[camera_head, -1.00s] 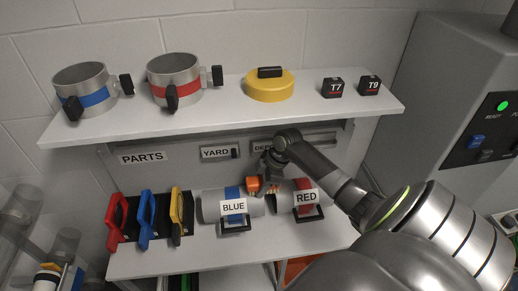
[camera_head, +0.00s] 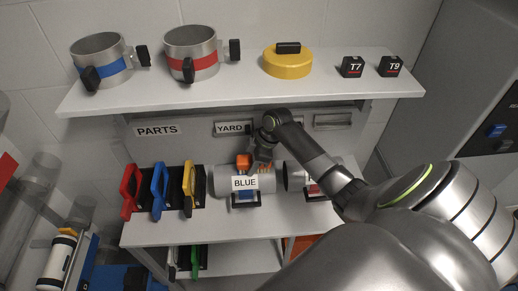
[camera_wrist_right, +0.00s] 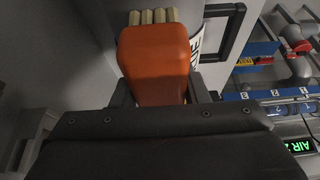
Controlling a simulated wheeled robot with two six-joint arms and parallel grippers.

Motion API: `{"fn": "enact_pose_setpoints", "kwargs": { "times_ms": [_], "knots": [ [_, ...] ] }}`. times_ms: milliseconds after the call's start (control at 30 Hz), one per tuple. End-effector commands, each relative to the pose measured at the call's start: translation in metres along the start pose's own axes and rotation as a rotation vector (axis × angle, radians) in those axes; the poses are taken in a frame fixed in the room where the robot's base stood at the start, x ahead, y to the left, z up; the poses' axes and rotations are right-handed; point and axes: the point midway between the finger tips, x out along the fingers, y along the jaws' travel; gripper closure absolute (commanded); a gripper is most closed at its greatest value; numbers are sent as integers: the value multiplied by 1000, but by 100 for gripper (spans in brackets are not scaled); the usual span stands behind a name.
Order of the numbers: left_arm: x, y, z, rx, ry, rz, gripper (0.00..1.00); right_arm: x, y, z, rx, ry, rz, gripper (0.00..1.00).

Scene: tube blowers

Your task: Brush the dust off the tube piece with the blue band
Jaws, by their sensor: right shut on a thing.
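The tube piece with the blue band (camera_head: 226,180) lies on the lower shelf behind a BLUE label (camera_head: 245,183). My right gripper (camera_head: 260,157) is at its upper right side and is shut on an orange brush (camera_head: 244,161). In the right wrist view the orange brush (camera_wrist_right: 155,65) sits between the jaws, with pale bristles (camera_wrist_right: 152,16) at its far end beside the grey tube. I cannot tell whether the bristles touch the tube. The arm partly hides the red-labelled tube (camera_head: 296,174) to the right. My left gripper is not in view.
Red, blue and yellow handled tools (camera_head: 160,190) stand left of the tube. The upper shelf (camera_head: 230,92) overhangs, holding two clamps (camera_head: 100,60), a yellow lid (camera_head: 288,64) and T7 and T9 blocks (camera_head: 352,67). The shelf's front strip is clear.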

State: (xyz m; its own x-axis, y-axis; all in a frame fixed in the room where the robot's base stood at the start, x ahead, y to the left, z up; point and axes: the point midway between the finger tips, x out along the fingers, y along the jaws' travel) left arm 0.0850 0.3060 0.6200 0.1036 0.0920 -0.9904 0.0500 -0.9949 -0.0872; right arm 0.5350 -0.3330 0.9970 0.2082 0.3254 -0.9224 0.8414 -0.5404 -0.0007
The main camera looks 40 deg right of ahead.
Motion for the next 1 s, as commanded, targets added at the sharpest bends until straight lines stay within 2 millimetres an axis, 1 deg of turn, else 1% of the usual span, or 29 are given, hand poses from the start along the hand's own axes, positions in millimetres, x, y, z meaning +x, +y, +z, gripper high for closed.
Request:
{"fn": "enact_pose_setpoints", "kwargs": {
  "times_ms": [33,133,367,467,767,1000],
  "knots": [
    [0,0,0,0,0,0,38,1,0,-5,-1,2,0,78],
    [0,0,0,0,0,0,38,3,0,-10,-1,1,0,78],
    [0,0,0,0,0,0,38,4,0,-10,-1,0,1,78],
    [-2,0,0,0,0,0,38,1,0,-11,-1,0,1,78],
    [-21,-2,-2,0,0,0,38,-28,0,-23,-1,0,2,78],
    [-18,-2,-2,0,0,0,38,-46,0,-30,-2,0,2,78]
  ]
}}
